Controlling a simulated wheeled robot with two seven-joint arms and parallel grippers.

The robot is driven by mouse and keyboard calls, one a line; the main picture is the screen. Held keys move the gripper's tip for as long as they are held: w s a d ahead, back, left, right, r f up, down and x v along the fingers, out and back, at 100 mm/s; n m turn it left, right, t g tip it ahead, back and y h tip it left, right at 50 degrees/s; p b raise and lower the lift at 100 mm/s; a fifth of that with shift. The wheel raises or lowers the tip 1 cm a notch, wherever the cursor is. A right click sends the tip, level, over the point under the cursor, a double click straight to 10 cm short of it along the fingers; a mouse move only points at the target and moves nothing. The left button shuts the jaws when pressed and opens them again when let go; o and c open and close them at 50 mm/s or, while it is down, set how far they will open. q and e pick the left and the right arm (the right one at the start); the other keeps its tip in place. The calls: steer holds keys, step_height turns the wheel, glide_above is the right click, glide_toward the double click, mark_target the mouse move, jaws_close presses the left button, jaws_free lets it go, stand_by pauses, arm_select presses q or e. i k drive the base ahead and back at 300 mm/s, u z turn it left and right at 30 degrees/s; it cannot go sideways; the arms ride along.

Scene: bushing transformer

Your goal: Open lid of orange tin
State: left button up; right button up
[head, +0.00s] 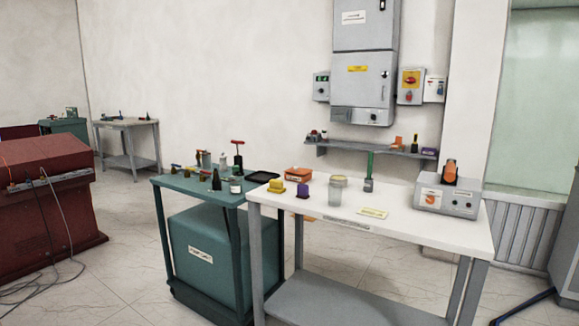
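An orange tin (298,175) stands at the back left of the white-topped table, close to the green cart. It is small in the head view. Its top looks covered, but the lid's edge is too small to make out. Neither of my grippers shows in the head view, and the tin is well ahead with nothing of mine near it.
The white table (420,219) also holds a yellow block (276,187), a purple item (303,191), a clear cup (335,195) and a grey control box (446,199). The green cart (207,246) adjoins it on the left. Open floor (125,255) lies left of the cart.

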mark_target(296, 170)
steer(key=u, duration=0.5)
steer(key=i, duration=0.75)
steer(key=u, duration=0.3)
